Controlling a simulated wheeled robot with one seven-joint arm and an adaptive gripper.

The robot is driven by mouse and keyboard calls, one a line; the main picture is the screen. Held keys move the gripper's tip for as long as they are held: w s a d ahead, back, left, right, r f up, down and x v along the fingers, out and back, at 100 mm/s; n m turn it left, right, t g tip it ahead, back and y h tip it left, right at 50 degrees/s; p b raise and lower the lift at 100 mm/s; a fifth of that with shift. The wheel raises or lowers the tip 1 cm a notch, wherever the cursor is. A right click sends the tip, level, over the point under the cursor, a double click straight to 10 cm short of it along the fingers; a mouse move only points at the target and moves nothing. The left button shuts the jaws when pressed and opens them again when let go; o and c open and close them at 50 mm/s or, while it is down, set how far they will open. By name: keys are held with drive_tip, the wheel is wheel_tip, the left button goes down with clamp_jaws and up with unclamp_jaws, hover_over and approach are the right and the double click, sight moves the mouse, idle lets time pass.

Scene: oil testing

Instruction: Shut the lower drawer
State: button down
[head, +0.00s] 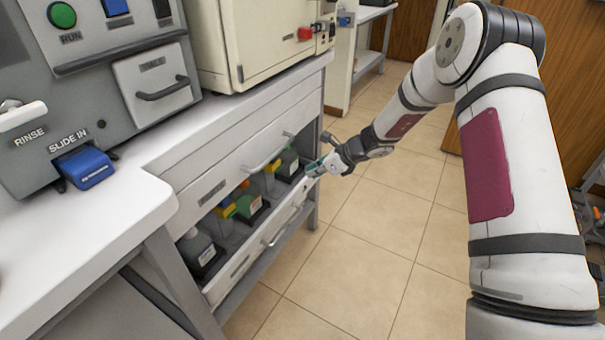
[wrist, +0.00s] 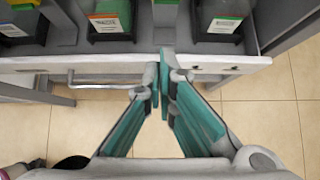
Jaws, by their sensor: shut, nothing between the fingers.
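The lower drawer (head: 240,264) is pulled out from the cabinet under the counter, with several bottles and containers inside. Its bar handle (head: 281,226) is on the front panel. In the wrist view the drawer's front panel (wrist: 110,64) runs across the picture, with the handle (wrist: 105,86) to the left of my fingers. My gripper (head: 312,168) is shut and empty at the far end of the drawer front. In the wrist view my gripper (wrist: 162,80) has its fingertips together over or against the front panel; I cannot tell if they touch it.
The upper drawer (head: 235,170) with its own handle sits above and looks shut. Machines stand on the white counter (head: 130,205). A cabinet leg (head: 314,170) is beyond the drawer. The tiled floor (head: 370,250) in front is clear.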

wheel_tip(320, 180, down, 6)
drive_tip(key=d+f+t+y+b, duration=0.1)
drive_tip(key=d+t+y+b, duration=0.15)
drive_tip(key=t+y, duration=0.35)
drive_tip(key=w+a+y+b, duration=0.1)
drive_tip(key=w+a+b, duration=0.4)
drive_tip(key=a, duration=0.6)
drive_tip(key=shift+w+r+g, duration=0.25)
drive_tip(key=shift+w+g, duration=0.05)
drive_tip(key=shift+w, duration=0.95)
drive_tip(key=shift+a, duration=0.1)
